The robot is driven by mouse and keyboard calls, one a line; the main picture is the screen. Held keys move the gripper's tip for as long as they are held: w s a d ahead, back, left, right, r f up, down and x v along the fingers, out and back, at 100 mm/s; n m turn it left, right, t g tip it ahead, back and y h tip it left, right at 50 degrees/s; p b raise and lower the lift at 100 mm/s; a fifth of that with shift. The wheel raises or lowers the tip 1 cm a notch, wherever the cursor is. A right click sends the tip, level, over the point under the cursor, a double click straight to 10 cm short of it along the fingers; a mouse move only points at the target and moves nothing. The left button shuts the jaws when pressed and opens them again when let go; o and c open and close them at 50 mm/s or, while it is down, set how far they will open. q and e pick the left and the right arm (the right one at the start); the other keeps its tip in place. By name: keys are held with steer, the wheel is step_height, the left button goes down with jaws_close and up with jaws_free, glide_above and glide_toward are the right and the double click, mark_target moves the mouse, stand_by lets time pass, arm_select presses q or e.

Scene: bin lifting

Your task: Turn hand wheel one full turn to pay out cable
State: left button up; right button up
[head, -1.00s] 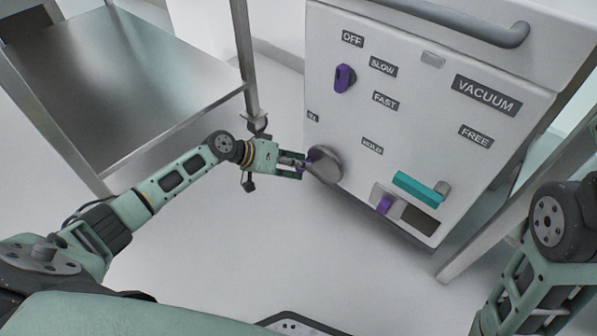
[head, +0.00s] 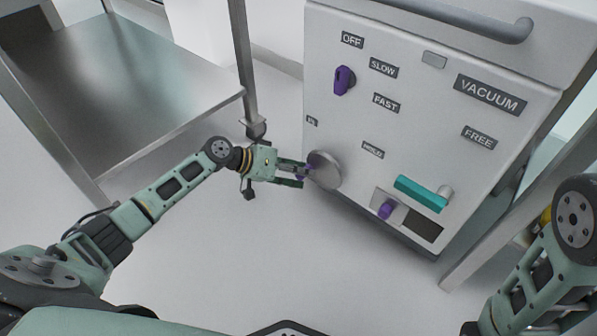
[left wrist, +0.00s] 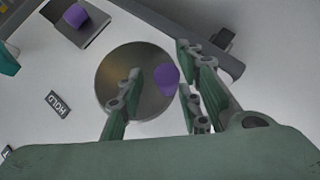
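The hand wheel is a round grey metal disc (head: 325,171) low on the left of the white cabinet's front, with a purple knob (head: 300,173) near its rim. In the left wrist view the disc (left wrist: 122,72) faces me and the purple knob (left wrist: 166,78) lies between my fingers. My left gripper (head: 304,175) is at the wheel's left side. Its fingers are apart, one on each side of the knob; in the left wrist view (left wrist: 160,82) a gap shows beside the left finger, while the right finger is close to the knob. My right gripper is out of view.
The white cabinet (head: 420,60) carries a purple selector (head: 344,80), a teal handle (head: 420,194), a purple slider (head: 386,208) and a grey bar (head: 465,18). A metal table (head: 120,85) stands at the left. The floor between is clear.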

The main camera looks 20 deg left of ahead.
arm_select(q)
steer(key=shift+a, duration=0.15)
steer(key=shift+a+r, duration=0.15)
steer(key=shift+a, duration=0.05)
steer(key=v, duration=1.1)
steer(key=shift+s+r, duration=0.15)
steer(key=shift+s, duration=0.1)
